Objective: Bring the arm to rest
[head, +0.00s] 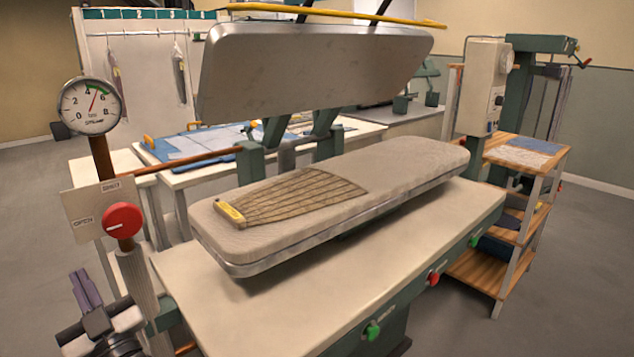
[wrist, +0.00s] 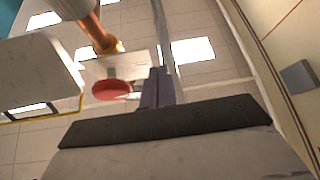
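My gripper (head: 86,288) is at the lower left of the head view, below and left of the red round knob (head: 123,220). Its two purple-grey fingers point up and lie side by side, with nothing seen between them. In the wrist view the fingers (wrist: 158,88) look shut together, and the red knob (wrist: 112,90) shows just left of them. The gripper appears apart from the knob, though the exact distance is hard to tell.
A plate marked OPEN (head: 85,222) sits behind the knob, under a dial gauge (head: 90,106). The press's upper platen (head: 310,70) is raised over the padded buck (head: 400,165), which bears a pleated tan cloth (head: 290,198). A wooden shelf rack (head: 490,262) stands at right.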

